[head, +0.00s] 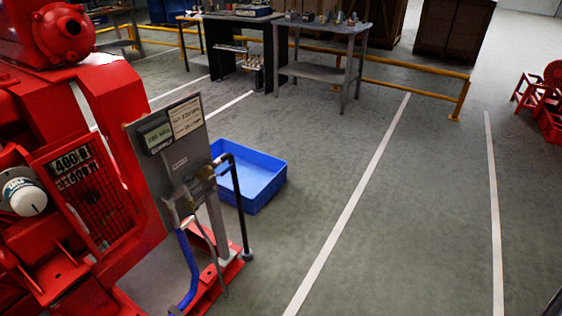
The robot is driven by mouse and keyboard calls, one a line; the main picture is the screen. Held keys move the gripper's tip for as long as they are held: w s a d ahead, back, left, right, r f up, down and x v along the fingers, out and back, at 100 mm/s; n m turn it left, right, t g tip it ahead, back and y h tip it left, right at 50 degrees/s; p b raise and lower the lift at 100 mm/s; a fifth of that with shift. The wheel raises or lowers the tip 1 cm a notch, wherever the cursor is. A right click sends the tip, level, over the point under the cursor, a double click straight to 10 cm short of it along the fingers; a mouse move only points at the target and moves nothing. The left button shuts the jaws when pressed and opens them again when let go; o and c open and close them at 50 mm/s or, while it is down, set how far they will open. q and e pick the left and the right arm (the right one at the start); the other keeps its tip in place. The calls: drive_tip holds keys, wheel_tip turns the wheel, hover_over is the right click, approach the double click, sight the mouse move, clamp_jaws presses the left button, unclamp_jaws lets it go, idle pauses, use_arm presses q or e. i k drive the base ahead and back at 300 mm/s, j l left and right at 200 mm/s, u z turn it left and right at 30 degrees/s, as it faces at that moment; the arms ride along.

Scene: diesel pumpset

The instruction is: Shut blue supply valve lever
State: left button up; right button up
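A blue curved bar (191,262), which may be the valve lever, hangs below a grey upright panel (190,152) on the red pumpset (125,120). Its upper end meets grey and brass-coloured fittings (204,182) on the panel. A dark pipe (238,205) bends over from these fittings and runs down to the floor beside the red base. I cannot tell from this view whether the valve is open or shut. Neither of my grippers is in view.
A blue crate (269,189) stands on the floor just behind the panel. Workbenches (325,73) and a yellow rail (415,87) are at the back. A red object (540,92) stands at the far right. The grey floor right of the pumpset is clear.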

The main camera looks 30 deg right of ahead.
sight(230, 167)
drive_tip(key=i+z, duration=0.1)
drive_tip(key=z, duration=0.3)
drive_tip(key=l+u, duration=0.1)
drive_tip(key=u, duration=0.4)
drive_tip(key=i+l+u, duration=0.15)
drive_tip(key=l+u, duration=0.2)
drive_tip(key=l, duration=0.3)
drive_tip(key=l+u, duration=0.3)
drive_tip(key=l, duration=0.35)
drive_tip(key=l+u, duration=0.35)
drive_tip(key=l, duration=0.35)
